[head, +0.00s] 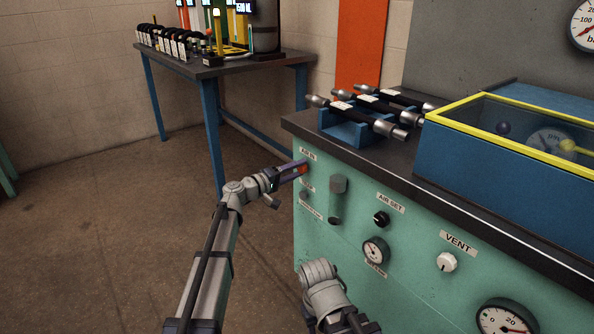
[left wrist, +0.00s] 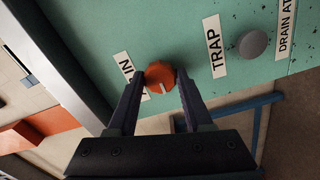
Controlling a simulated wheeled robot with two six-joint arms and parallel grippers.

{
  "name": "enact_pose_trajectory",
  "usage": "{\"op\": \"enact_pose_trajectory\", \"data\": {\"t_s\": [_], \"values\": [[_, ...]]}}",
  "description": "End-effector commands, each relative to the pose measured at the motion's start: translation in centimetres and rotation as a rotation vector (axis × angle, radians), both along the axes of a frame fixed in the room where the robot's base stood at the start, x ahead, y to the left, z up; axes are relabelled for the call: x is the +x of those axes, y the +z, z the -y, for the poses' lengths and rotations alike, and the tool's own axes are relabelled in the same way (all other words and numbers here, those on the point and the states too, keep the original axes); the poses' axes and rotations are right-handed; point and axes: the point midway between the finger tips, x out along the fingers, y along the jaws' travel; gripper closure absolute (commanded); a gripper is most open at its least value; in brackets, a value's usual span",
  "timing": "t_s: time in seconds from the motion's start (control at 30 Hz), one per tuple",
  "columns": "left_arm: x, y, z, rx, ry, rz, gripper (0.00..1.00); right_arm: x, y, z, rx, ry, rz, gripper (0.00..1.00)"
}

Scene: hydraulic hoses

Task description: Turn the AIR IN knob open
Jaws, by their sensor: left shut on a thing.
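The AIR IN knob (left wrist: 159,75) is orange-red with a pale pointer mark, on the green panel (left wrist: 190,38) beside its partly covered label (left wrist: 126,66). My left gripper (left wrist: 158,88) is shut on the knob, one finger on each side of it. In the head view my left gripper (head: 303,168) reaches the panel's upper left corner, just under the AIR IN label (head: 307,154), and mostly hides the knob. My right arm shows low in the head view, but its fingers cannot be made out.
The black AIR SET knob (head: 381,219), a gauge (head: 375,250) and the white VENT knob (head: 446,262) are on the panel to the right. A grey TRAP button (left wrist: 252,44) is near the knob. Hoses (head: 365,117) and a yellow-rimmed box (head: 510,150) stand on the bench top.

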Motion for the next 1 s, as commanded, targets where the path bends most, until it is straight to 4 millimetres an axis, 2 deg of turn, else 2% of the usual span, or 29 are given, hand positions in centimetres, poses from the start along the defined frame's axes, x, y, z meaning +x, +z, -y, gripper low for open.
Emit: {"op": "enact_pose_trajectory", "data": {"t_s": [0.27,0.3,0.53,0.83,1.0], "values": [[-0.1,-0.1,0.0,0.005,-0.002,0.002,1.0,0.0,0.0,0.0,0.0,0.0,0.0,0.5],[-0.1,-0.1,0.0,0.005,-0.002,0.002,0.47,0.0,0.0,0.0,0.0,0.0,0.0,0.5],[-0.1,-0.1,0.0,0.003,-0.002,0.001,0.21,0.0,0.0,0.0,0.0,0.0,0.0,0.5],[-0.2,0.0,-0.2,0.002,0.0,0.001,0.19,0.0,0.0,0.0,0.0,0.0,0.0,0.5],[-1.7,0.0,-2.0,0.002,0.001,0.001,0.19,0.0,0.0,0.0,0.0,0.0,0.0,0.5]]}}
